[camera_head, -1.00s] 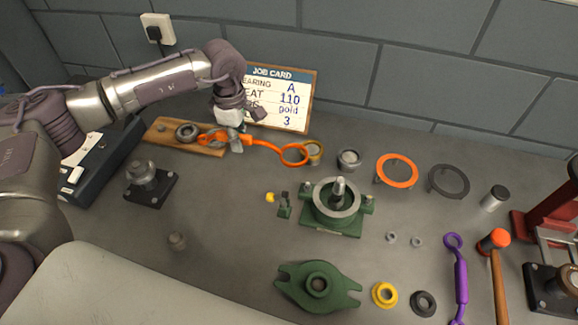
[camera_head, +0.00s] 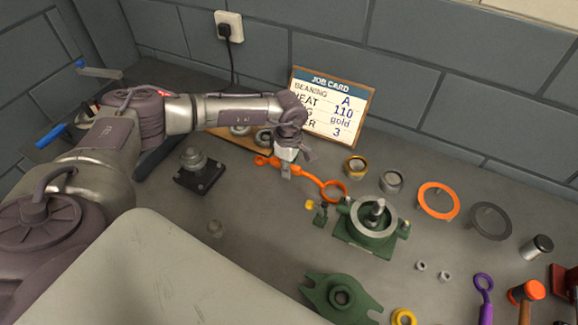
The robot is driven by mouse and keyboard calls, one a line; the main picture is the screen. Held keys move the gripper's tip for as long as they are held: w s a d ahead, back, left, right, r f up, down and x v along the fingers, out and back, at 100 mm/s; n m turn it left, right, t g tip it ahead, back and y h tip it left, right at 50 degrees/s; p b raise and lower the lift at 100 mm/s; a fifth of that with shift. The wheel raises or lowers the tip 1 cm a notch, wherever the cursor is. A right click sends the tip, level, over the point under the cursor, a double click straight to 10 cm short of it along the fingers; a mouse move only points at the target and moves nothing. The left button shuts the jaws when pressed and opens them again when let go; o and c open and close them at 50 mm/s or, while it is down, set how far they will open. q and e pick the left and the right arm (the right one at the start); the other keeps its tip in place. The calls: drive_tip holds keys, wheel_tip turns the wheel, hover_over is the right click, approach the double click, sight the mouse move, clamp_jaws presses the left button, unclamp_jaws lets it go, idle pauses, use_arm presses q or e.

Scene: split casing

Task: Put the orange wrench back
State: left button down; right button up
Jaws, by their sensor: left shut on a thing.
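The orange wrench (camera_head: 309,177) has a ring at its right end and lies slantwise in the middle of the picture. My left gripper (camera_head: 286,172) points down and is shut on the wrench's handle, nearer its left end. The gripper hides part of the handle. I cannot tell whether the wrench touches the bench or hangs just above it. Its left end is close to the front edge of the wooden board (camera_head: 225,136), which carries dark bearing rings. Its ring end is in front of a gold ring (camera_head: 355,166) and left of the green housing (camera_head: 366,240). My right gripper is not in view.
The job card (camera_head: 331,108) stands behind the gripper. A dark post on a base (camera_head: 198,172) stands at left. A small green part with a yellow knob (camera_head: 320,214) is just in front of the wrench ring. The bench between post and green flange (camera_head: 340,297) is mostly clear.

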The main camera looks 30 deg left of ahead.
use_arm(q)
drive_tip(key=shift+f, duration=0.2)
drive_tip(key=c, duration=1.1)
unclamp_jaws()
drive_tip(key=shift+r, duration=0.1)
drive_tip(key=shift+r, duration=0.5)
wheel_tip(320, 180, up, 11)
drive_tip(key=b, duration=0.2)
drive_tip(key=shift+r+b, duration=0.15)
drive_tip(key=shift+b, duration=0.15)
